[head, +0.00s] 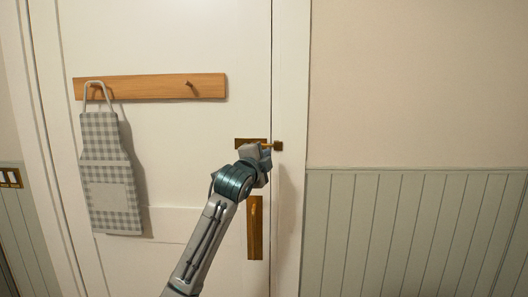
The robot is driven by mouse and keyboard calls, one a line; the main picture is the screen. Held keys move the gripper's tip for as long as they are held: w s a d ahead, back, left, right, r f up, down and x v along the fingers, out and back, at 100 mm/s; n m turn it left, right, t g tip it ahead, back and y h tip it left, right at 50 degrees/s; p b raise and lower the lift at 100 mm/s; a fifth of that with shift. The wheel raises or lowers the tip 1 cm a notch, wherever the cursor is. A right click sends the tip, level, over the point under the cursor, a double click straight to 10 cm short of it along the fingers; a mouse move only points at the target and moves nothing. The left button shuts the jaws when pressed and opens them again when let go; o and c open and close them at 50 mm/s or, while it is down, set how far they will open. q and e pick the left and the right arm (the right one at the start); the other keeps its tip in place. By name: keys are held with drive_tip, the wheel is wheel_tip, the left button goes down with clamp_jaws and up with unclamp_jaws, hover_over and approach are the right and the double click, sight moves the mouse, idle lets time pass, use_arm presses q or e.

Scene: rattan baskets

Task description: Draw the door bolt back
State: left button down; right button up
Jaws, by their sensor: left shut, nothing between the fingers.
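A brass door bolt (268,145) sits near the right edge of a white door (190,40). Its plate (243,142) is on the door, and its right end meets a small brass keeper (278,146) on the frame. My left gripper (264,158) is at the bolt, just below and in front of it, shut with nothing held. The gripper and wrist hide part of the bolt, and I cannot tell whether the fingers touch it. My right gripper is out of view.
A long brass plate (255,228) is on the door below the bolt. A wooden peg rail (150,87) holds a checked apron (108,175) at the left. A brass switch plate (10,178) is on the left wall. Green panelling (420,230) covers the lower right wall.

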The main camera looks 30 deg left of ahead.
sight(268, 144)
use_arm(q)
drive_tip(key=p+x, duration=0.4)
drive_tip(key=x, duration=0.5)
drive_tip(key=shift+w+r, duration=0.15)
drive_tip(key=shift+w, duration=0.15)
drive_tip(key=a, duration=0.1)
drive_tip(key=s+a+p, duration=0.1)
drive_tip(key=s+a+f+p, duration=0.1)
drive_tip(key=shift+s+a+f, duration=0.1)
drive_tip(key=shift+s+a, duration=0.15)
drive_tip(key=shift+w+d, duration=0.15)
drive_tip(key=s+a, duration=0.1)
drive_tip(key=a, duration=0.1)
drive_tip(key=s+a, duration=0.1)
drive_tip(key=a, duration=0.1)
drive_tip(key=shift+s+a+p, duration=0.1)
drive_tip(key=shift+s+p, duration=0.2)
drive_tip(key=shift+p, duration=0.05)
